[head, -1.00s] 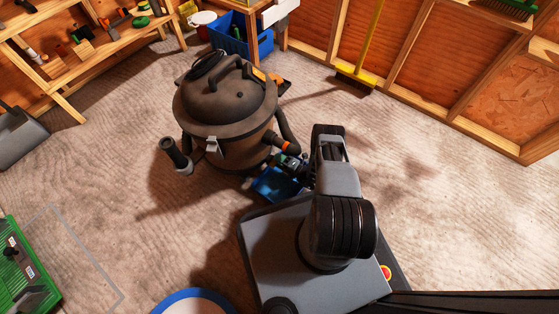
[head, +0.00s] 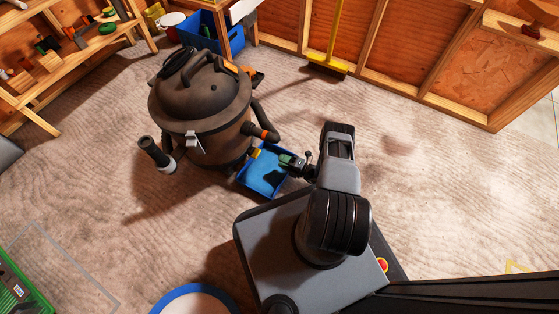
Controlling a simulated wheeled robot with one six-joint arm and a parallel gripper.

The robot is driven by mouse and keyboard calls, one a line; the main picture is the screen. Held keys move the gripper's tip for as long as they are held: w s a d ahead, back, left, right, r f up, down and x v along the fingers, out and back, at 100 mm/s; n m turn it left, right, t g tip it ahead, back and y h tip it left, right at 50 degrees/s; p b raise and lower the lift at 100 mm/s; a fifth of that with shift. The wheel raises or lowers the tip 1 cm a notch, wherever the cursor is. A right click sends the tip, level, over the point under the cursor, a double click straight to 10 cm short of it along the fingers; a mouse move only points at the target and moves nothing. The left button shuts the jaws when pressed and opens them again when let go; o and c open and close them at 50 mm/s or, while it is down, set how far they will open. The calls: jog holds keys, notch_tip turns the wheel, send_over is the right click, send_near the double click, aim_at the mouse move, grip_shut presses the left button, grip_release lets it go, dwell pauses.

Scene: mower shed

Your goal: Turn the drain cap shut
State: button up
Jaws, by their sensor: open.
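The dark brown shop vacuum (head: 198,108) stands upright on the floor in the head view. A small yellow piece (head: 256,153), which looks like the drain cap, shows low on its right side. It is too small to tell whether it is turned open or shut. My gripper (head: 284,161) is open, just right of the yellow piece and apart from it, above the blue tray. A small green part shows at its tips; I cannot tell what it is. The shallow blue tray (head: 246,184) lies on the floor beneath, with a dark patch in it.
The vacuum's hose (head: 262,118) with an orange band curves down its right side, close to my gripper. A blue crate (head: 233,40) and wooden shelving stand behind. A yellow-handled broom (head: 328,66) leans at the back wall. The floor to the right is clear.

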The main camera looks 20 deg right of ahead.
jog(key=shift+v, duration=0.9)
jog(key=shift+d, duration=0.1)
